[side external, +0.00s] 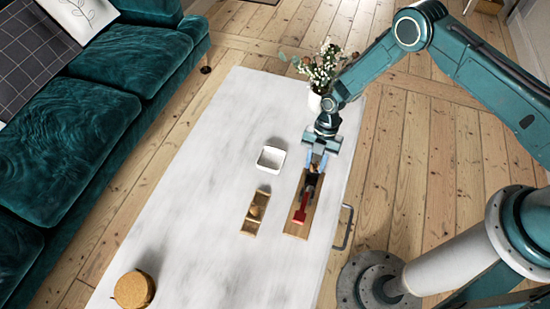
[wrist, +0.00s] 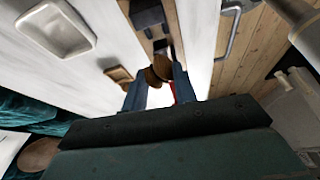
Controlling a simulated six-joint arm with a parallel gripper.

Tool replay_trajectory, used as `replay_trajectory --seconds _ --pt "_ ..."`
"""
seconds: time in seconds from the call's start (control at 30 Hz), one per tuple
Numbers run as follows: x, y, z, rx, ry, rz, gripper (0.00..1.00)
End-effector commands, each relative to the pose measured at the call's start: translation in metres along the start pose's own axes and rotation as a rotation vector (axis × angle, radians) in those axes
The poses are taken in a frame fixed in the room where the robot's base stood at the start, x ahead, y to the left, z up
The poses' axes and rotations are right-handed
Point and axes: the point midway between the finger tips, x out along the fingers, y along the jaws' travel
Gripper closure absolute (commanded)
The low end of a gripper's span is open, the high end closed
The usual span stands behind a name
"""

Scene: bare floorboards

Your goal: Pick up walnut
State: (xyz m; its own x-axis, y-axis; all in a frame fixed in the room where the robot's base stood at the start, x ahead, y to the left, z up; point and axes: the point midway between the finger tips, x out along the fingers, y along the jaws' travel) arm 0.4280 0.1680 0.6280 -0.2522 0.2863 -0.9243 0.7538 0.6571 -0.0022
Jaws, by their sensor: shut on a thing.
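My gripper (side external: 316,163) is above the far end of a wooden board. Its blue fingers are closed around a small brown round walnut (wrist: 158,69), seen between the fingertips in the wrist view. In the side external view only a small brown patch of it shows between the fingers. I cannot tell how far it is above the board. A small tan round thing (side external: 255,211), perhaps another walnut, sits in a narrow wooden tray (side external: 248,228) to the left.
A red and black tool (side external: 301,215) lies on the wooden board (side external: 293,228). A white square dish (side external: 271,158) stands left of my gripper. A flower vase (side external: 315,102) is behind it. A round cork-coloured thing (side external: 134,289) is at the near left. The white tabletop's left side is clear.

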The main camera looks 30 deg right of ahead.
Motion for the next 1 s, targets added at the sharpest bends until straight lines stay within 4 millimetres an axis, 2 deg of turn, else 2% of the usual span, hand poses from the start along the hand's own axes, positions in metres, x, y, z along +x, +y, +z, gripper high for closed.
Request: replay_trajectory --seconds 0.3,0.5,0.7,1.0 --pt "-0.059 0.001 -0.024 0.0 -0.001 0.002 0.96" --pt "-0.086 0.0 -0.035 0.0 0.0 0.001 0.96" --pt "-0.104 0.0 -0.043 0.0 0.001 0.0 0.96" --pt "-0.111 -0.001 -0.046 0.0 0.001 0.0 0.96"
